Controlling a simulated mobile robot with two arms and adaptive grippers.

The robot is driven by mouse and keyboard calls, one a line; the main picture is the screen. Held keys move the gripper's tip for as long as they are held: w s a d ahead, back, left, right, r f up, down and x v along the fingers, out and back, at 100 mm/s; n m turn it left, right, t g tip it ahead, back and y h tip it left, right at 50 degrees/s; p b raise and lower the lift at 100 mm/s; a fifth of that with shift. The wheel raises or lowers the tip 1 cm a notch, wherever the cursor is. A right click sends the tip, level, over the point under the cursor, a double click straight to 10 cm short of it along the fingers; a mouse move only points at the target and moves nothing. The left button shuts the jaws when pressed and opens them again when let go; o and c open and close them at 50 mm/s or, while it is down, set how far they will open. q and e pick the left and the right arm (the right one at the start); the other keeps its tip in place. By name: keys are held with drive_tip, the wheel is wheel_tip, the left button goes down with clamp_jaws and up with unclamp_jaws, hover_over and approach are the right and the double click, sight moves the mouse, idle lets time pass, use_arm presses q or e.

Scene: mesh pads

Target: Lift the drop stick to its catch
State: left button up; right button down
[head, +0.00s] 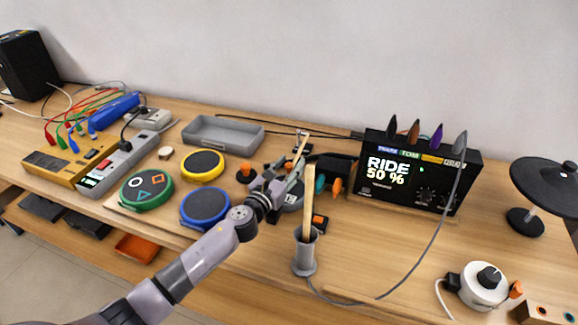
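Two pale wooden sticks show in the head view. One stick (300,147) slants up just beyond my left gripper; its lower end is hidden by the gripper and dark parts. The other stick (308,198) stands nearly upright in a grey cup (304,254) to the right of the gripper. I cannot tell for certain which is the drop stick, and no catch can be made out clearly. My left gripper (286,181) is at the lower end of the slanted stick, among dark parts. Whether its fingers are closed on anything cannot be seen. My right gripper is not in view.
Blue (206,207), yellow (202,165) and green (147,189) round pads lie left of the gripper. A grey tray (223,134) is behind them. A black display unit (415,175) reads "RIDE 50 %". A dark cymbal-like disc (547,184) stands far right. A cable crosses the front right.

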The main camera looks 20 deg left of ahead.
use_arm(q)
drive_tip(key=shift+w, duration=0.15)
drive_tip(key=shift+c, duration=0.2)
clamp_jaws()
idle(0.7)
